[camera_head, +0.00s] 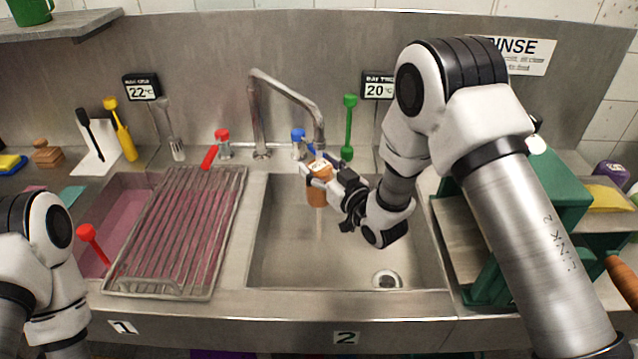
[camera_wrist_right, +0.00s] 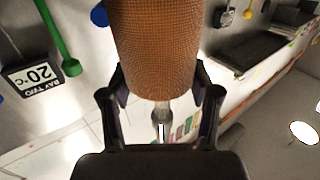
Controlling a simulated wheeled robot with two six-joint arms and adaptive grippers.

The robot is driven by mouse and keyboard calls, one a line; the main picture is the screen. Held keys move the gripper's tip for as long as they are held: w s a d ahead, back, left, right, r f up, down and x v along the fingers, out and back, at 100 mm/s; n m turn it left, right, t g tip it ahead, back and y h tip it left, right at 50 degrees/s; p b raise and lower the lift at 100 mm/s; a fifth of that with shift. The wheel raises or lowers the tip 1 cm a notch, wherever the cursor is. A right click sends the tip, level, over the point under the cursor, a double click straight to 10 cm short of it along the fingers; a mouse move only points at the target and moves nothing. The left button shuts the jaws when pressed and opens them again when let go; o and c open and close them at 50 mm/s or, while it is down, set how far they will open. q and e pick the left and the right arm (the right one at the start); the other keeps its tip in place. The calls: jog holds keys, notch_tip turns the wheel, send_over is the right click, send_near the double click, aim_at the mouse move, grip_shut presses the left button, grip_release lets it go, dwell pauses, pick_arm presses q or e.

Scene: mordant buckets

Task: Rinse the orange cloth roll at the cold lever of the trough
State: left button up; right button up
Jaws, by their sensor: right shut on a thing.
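The orange cloth roll (camera_head: 318,191) is upright under the spout of the tap (camera_head: 286,92), above the right basin (camera_head: 275,255). My right gripper (camera_head: 321,177) is shut on it, and the roll fills the top middle of the right wrist view (camera_wrist_right: 155,50) between the fingers. A pale streak like running water (camera_head: 319,228) drops below the roll. The blue cold lever (camera_head: 299,143) stands behind the roll, just left of the spout. The red lever (camera_head: 222,141) is further left. My left arm shows at the lower left, but its gripper is out of frame.
A slatted metal rack (camera_head: 178,235) lies across the left basin of pink liquid (camera_head: 120,210), with a red-headed tool (camera_head: 92,241) there. A green-handled tool (camera_head: 348,125) leans behind the right basin. A green machine (camera_head: 549,185) stands at right. The basin floor near the drain is clear.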

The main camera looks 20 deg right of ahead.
jog(key=shift+d, duration=0.5)
jog(key=shift+a, duration=0.1)
jog(key=shift+a, duration=0.45)
jog(key=shift+d, duration=0.15)
jog(key=shift+d+b, duration=0.35)
jog(key=shift+d, duration=0.05)
jog(key=shift+a, duration=0.2)
